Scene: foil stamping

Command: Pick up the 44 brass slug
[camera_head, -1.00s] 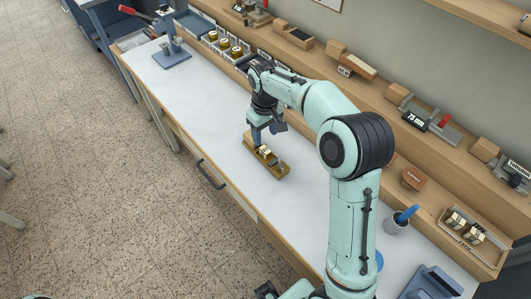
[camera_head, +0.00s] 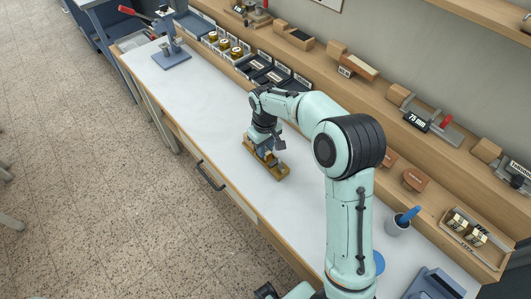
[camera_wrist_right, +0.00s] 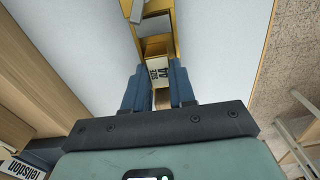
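The 44 brass slug (camera_wrist_right: 158,69) shows in the right wrist view, with a pale label reading "SIZE 44". It sits in a brass-coloured holder (camera_head: 282,174) on the white bench top; in the head view my gripper largely hides it. My right gripper (camera_head: 266,154) points down over the holder. In the wrist view its two blue fingers (camera_wrist_right: 160,88) stand close on either side of the slug; whether they press on it cannot be told. A dark end of my left arm (camera_head: 266,291) shows at the bottom edge, its fingers unclear.
A stamping stand (camera_head: 172,55) is at the far end. Black trays (camera_head: 275,76) and brass rolls (camera_head: 230,48) line the back. A cup with a blue tool (camera_head: 397,223) and a wooden tray of blocks (camera_head: 470,236) are at the near right. The bench left of the holder is clear.

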